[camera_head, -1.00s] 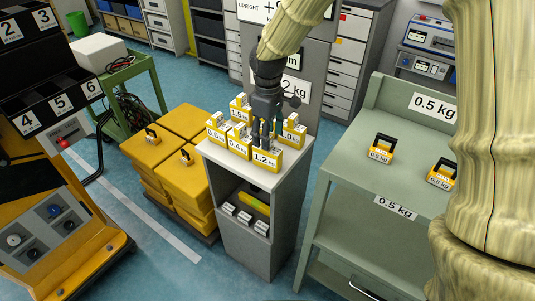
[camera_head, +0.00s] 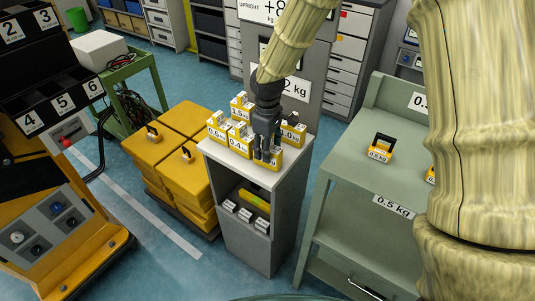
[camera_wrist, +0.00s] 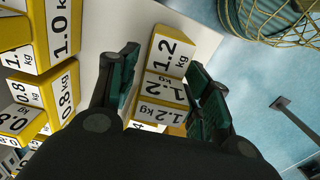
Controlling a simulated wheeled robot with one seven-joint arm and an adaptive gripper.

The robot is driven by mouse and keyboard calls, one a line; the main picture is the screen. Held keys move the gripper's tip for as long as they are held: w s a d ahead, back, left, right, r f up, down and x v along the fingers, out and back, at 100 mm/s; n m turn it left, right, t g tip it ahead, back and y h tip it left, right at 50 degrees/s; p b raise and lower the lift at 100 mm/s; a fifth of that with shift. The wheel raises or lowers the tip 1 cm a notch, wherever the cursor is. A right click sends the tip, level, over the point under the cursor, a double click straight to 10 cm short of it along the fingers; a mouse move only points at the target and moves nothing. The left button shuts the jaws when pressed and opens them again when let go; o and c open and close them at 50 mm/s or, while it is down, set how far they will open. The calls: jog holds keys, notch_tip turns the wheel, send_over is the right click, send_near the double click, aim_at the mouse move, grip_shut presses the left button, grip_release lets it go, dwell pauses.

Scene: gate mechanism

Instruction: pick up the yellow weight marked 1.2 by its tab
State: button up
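The yellow weight marked 1.2 (camera_head: 277,157) stands at the front right corner of the grey cabinet top, mostly hidden behind my gripper (camera_head: 266,154). In the wrist view the weight (camera_wrist: 163,52) shows white 1.2 kg labels between my two green-padded fingers (camera_wrist: 165,86). The fingers are spread, one on each side, with a visible gap to the weight. Its tab cannot be told apart clearly.
On the same cabinet top (camera_head: 233,158), other yellow weights stand close by: 0.4 (camera_head: 238,142), 0.6 (camera_head: 216,130) and 1.0 (camera_head: 292,133). A green bench (camera_head: 345,180) with 0.5 kg weights is at right. Yellow blocks (camera_head: 170,160) are stacked at left.

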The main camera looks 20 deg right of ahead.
grip_shut()
jog(key=shift+r, duration=0.2)
